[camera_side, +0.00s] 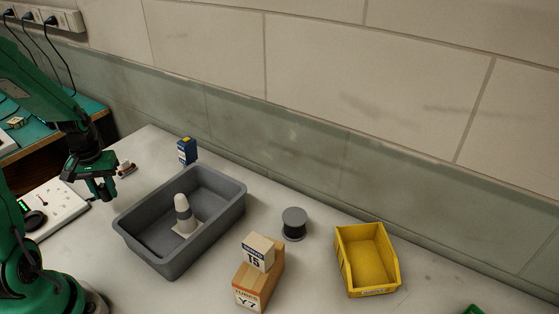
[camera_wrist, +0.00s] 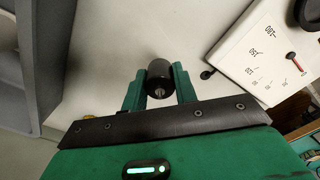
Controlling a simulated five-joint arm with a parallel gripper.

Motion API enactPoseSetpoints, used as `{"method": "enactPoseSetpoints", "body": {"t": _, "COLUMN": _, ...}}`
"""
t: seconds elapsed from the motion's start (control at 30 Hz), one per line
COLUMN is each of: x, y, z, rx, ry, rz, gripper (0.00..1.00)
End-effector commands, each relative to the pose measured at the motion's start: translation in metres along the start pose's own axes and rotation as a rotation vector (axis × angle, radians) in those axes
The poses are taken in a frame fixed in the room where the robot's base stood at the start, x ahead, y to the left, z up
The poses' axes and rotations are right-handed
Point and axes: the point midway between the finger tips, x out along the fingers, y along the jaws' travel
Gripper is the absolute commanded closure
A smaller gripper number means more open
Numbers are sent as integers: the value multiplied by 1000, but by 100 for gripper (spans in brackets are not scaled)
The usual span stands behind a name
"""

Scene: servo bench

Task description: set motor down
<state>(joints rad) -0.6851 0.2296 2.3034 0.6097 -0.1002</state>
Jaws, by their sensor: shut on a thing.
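The motor (camera_wrist: 160,72) is a short black cylinder with a small silver shaft end, seen in the wrist view between the two green fingers. My gripper (camera_wrist: 160,84) is shut on it. In the side view my gripper (camera_side: 102,190) hangs at the left, between the white panel and the grey bin. The motor cannot be made out there, and whether it touches the bench is unclear.
A grey bin (camera_side: 225,217) holding a pale cone (camera_side: 182,210) stands right of my gripper. A white panel (camera_side: 62,206) lies left. A small reddish-brown item (camera_side: 126,169) and blue box (camera_side: 187,151) are behind. A spool (camera_side: 294,220), cartons (camera_side: 262,278) and yellow bin (camera_side: 367,262) stand further right.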

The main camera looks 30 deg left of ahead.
Motion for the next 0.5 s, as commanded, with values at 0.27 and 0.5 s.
{"method": "enactPoseSetpoints", "body": {"t": 0.27, "x": 3, "y": -4, "z": -3, "rx": 1, "ry": 1, "rz": 0, "gripper": 96}}
{"method": "enactPoseSetpoints", "body": {"t": 0.5, "x": 18, "y": -4, "z": -3, "rx": 1, "ry": -2, "rz": 0, "gripper": 96}}
